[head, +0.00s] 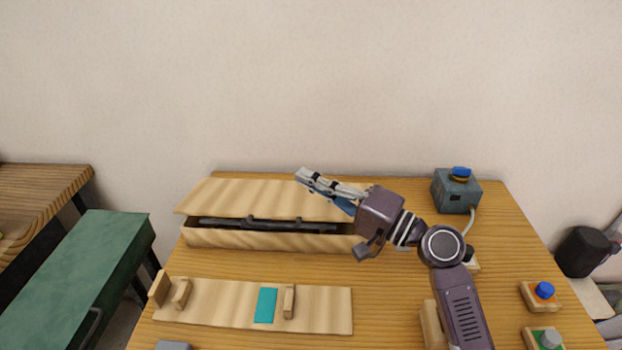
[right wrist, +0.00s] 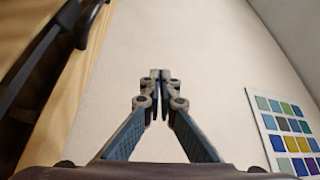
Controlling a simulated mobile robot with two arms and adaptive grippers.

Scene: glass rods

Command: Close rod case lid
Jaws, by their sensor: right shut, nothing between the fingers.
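The wooden rod case (head: 210,238) stands at the back of the table. Its lid (head: 240,196) is partly open, tilted above the body with a dark gap along the front. A dark rod or fitting (head: 265,225) shows in that gap. My right gripper (head: 303,174) is above the lid's right half, its fingers pointing left; I cannot tell whether it touches the lid. In the right wrist view its fingers (right wrist: 160,75) are shut and empty, with the case's wood (right wrist: 60,100) at the left. My left gripper is out of view.
A wooden board (head: 220,302) with small blocks and a teal patch (head: 265,305) lies in front of the case. A grey box with a blue knob (head: 456,192) stands at the back right. Small button blocks (head: 541,295) sit at the right edge. A colour chart (right wrist: 288,135) shows in the wrist view.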

